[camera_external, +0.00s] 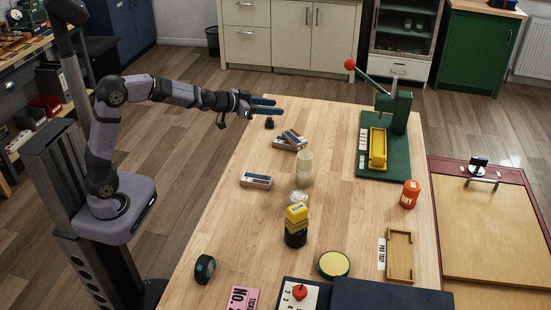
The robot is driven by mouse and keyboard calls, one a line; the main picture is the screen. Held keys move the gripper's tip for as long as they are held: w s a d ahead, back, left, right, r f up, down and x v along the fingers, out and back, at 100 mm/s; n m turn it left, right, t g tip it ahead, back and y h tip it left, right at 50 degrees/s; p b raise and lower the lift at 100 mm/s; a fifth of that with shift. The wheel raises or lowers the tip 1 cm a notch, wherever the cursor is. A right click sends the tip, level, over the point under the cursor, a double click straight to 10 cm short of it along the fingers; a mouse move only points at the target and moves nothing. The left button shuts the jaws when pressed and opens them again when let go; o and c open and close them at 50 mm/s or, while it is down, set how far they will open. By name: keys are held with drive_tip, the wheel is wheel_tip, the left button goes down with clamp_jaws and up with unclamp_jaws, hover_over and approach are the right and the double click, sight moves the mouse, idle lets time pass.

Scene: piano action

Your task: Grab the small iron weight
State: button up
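A small dark piece (269,122), which looks like the small iron weight, stands on the wooden table near its far left edge. It is too small to make out in detail. My gripper (268,106) reaches in from the left, and its two dark blue fingers point right with a gap between them. The gripper is open and nothing shows between the fingers. In the picture the fingers are just above the weight. I cannot tell the exact height or distance between them, but no contact is visible.
A clear stacked column (304,168) and a green press (397,108) with a red-knobbed lever stand further right.

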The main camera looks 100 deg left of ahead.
drive_tip(key=s+a+f+m+t+b, duration=0.1)
drive_tip(key=s+a+f+t+b, duration=0.1)
drive_tip(key=s+a+b, duration=0.35)
drive_tip(key=s+a+f+t+b, duration=0.2)
drive_tip(key=s+a+t, duration=0.1)
drive_tip(key=s+a, duration=0.55)
approach(268, 118)
drive_tip(key=x, duration=0.3)
drive_tip(key=shift+a+f+p, duration=0.15)
drive_tip(key=shift+f+p, duration=0.05)
drive_tip(key=shift+p, duration=0.2)
drive_tip(key=shift+y, duration=0.3)
drive_tip(key=shift+x, duration=3.7)
drive_tip(key=shift+w, duration=0.15)
drive_tip(key=shift+r, duration=0.1)
clamp_jaws()
